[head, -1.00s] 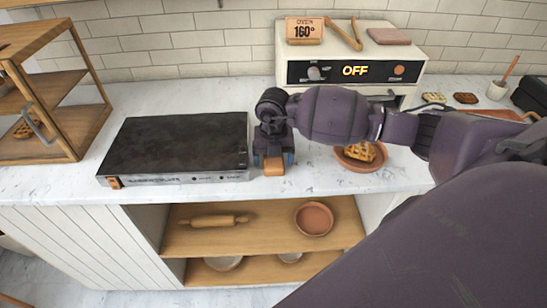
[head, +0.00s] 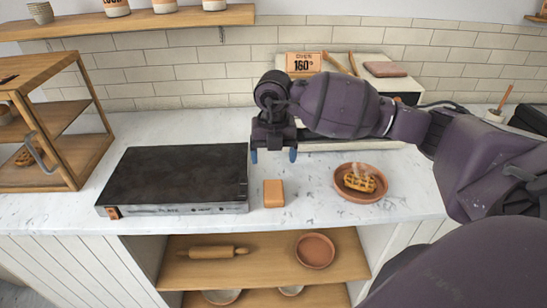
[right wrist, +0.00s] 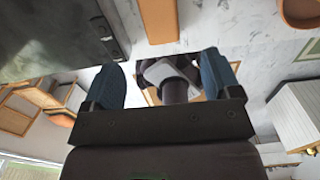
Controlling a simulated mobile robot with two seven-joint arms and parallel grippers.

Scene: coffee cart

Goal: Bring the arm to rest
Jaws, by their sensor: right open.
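My right arm reaches in from the right of the head view, and its gripper (head: 273,155) hangs fingers down above the counter. The two blue fingertips are apart with nothing between them. A small orange-brown block (head: 273,193) lies on the counter below and in front of the gripper, apart from it. The right wrist view also shows the open fingers (right wrist: 162,78), with the block (right wrist: 158,20) at the top, beyond them. My left gripper is not in view.
A black griddle (head: 180,175) stands left of the block. A waffle (head: 359,181) lies on a terracotta plate (head: 340,190) to the right. The oven (head: 345,143) behind is partly hidden by my arm. A wooden shelf rack (head: 75,145) stands at left.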

